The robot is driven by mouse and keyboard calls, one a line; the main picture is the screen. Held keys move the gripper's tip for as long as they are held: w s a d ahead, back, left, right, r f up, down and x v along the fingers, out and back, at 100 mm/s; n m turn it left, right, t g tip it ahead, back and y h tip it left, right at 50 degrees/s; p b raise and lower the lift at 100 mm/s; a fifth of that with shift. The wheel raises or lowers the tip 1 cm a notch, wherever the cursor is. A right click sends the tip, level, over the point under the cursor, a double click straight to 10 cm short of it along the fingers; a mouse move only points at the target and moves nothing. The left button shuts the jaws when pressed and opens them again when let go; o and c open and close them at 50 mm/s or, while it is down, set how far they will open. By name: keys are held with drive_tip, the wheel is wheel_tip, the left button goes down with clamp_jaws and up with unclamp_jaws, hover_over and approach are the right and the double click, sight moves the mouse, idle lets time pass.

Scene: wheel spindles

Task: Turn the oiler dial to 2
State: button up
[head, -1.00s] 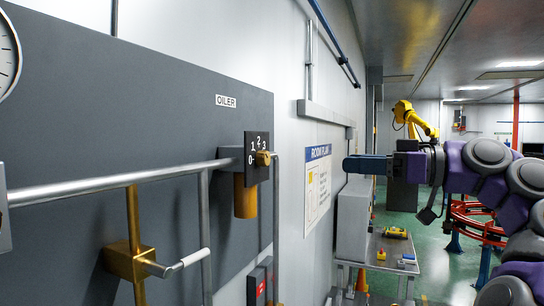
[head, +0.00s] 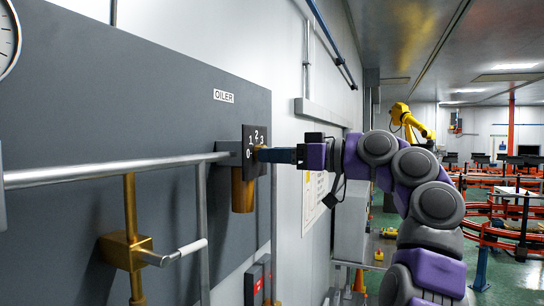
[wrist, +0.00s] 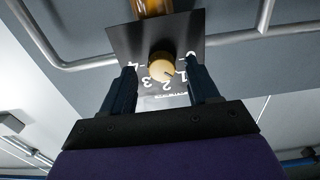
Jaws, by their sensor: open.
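The oiler dial is a black square plate (head: 263,131) with white numbers, under the OILER label (head: 223,96) on the grey panel. Its round tan knob (wrist: 161,66) shows in the wrist view; which number it points to is too small to tell for sure. In the head view the knob is mostly hidden by my fingers. My gripper (head: 266,155) is at the dial face, pointing left. In the wrist view my open gripper (wrist: 160,68) has one finger on each side of the knob, with gaps visible. An amber oiler cup (head: 242,190) hangs below the dial.
A horizontal metal pipe (head: 120,172) runs to the dial from the left. A brass valve (head: 126,250) with a white-tipped lever (head: 182,252) is lower left. A dark box with red marks (head: 257,283) is below.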

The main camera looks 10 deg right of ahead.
drive_tip(key=shift+w+a, duration=0.4)
drive_tip(key=shift+a, duration=0.15)
drive_tip(key=shift+c, duration=0.3)
drive_tip(key=shift+s, duration=0.1)
drive_tip(key=c, duration=1)
drive_tip(key=shift+m, duration=0.5)
drive_tip(key=shift+m+p, duration=2.55)
drive_tip(key=shift+m, duration=1.25)
